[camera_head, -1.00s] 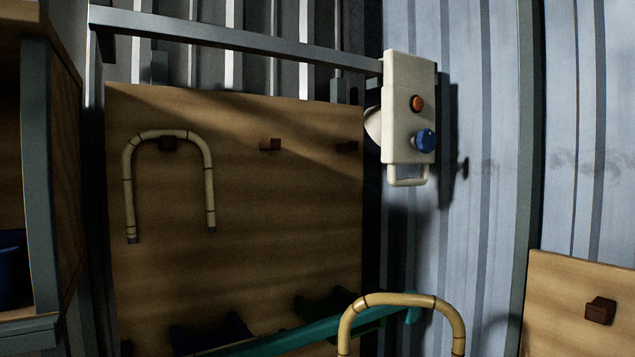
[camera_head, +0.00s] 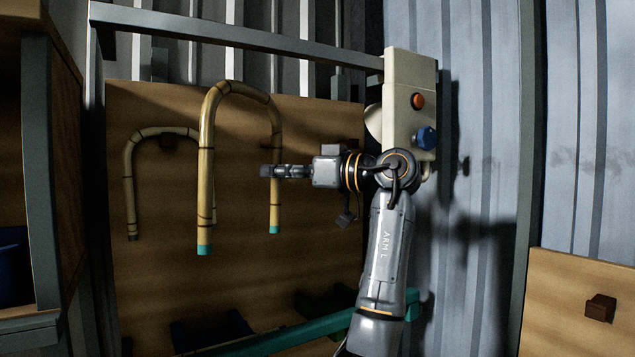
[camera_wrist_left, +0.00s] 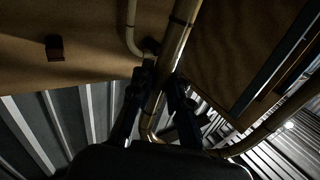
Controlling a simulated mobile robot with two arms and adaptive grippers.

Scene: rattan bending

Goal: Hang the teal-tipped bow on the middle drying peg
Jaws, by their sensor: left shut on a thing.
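The teal-tipped bow (camera_head: 206,150) is upright, arch on top, in front of the peg board in the head view. My left gripper (camera_head: 270,171) is shut on its right leg. That leg also runs between the fingers (camera_wrist_left: 162,95) in the left wrist view (camera_wrist_left: 178,40). Another bow (camera_head: 130,185) hangs on the left peg (camera_head: 168,142), partly behind the held bow. The middle peg is hidden behind the held bow's right leg in the head view. A free peg (camera_wrist_left: 55,48) shows in the wrist view. My right gripper is not in view.
A pale control box (camera_head: 399,75) with an orange button and blue knob stands right of the board (camera_head: 170,290). A grey bar (camera_head: 230,35) crosses above. A teal rail (camera_head: 300,333) runs below. Another board with a peg (camera_head: 600,308) is at the lower right.

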